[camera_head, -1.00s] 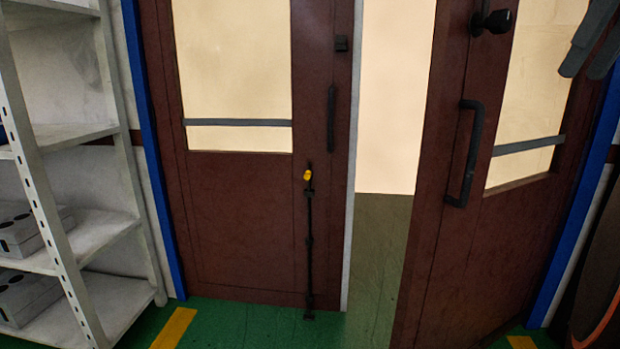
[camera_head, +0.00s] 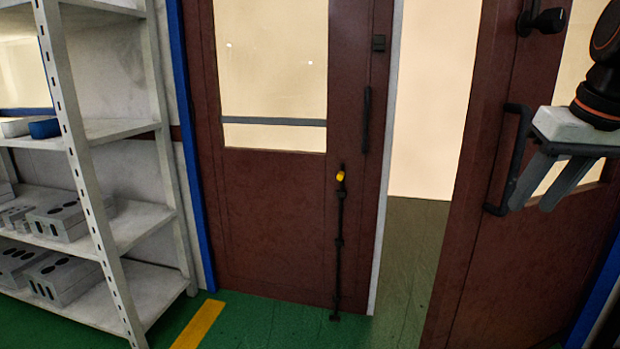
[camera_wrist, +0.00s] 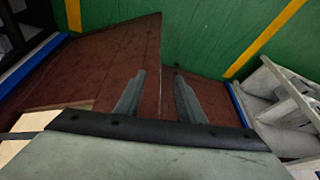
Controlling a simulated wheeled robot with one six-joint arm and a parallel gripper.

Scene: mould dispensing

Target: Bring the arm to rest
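My gripper (camera_head: 530,208) hangs at the right of the head view with its fingers pointing down. It appears in front of the right-hand brown door (camera_head: 480,250), near the black pull handle (camera_head: 508,160); whether it touches the handle I cannot tell. In the wrist view the two grey fingers (camera_wrist: 159,74) stand apart with nothing between them. The brown doors and green floor show beyond them.
The right door stands ajar, with a gap (camera_head: 420,240) to its left. The left brown door (camera_head: 270,220) has a black bolt rod with a yellow knob (camera_head: 340,176). A white shelf rack (camera_head: 100,200) with grey boxes (camera_head: 65,215) stands at the left. Green floor lies in front.

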